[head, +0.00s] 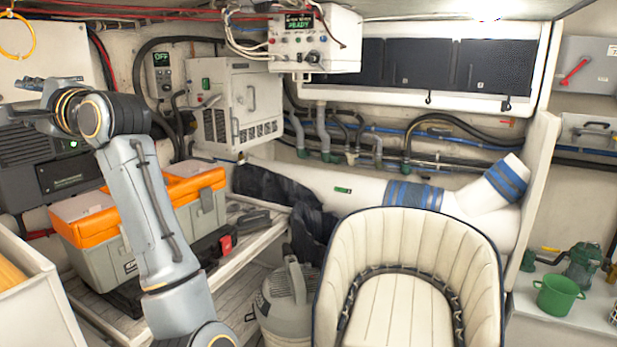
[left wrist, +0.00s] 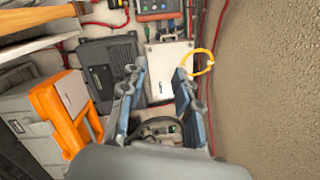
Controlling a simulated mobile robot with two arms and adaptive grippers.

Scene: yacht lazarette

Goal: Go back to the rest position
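My left gripper (head: 24,98) is raised at the far left of the head view, partly cut off by the picture edge, with my grey arm rising from the bottom. In the left wrist view the two fingers of this gripper (left wrist: 157,85) stand apart with nothing between them. Behind them are a wall with a white box (left wrist: 165,70) and a dark unit (left wrist: 105,72). My right gripper is in neither view.
An orange-lidded toolbox (head: 92,217) stands on a slatted bench beside my left arm. A yellow ring (head: 15,37) hangs near the gripper. A cream seat (head: 410,250) stands at the front, with a grey canister (head: 287,300) beside it. A green pot (head: 557,296) is at right.

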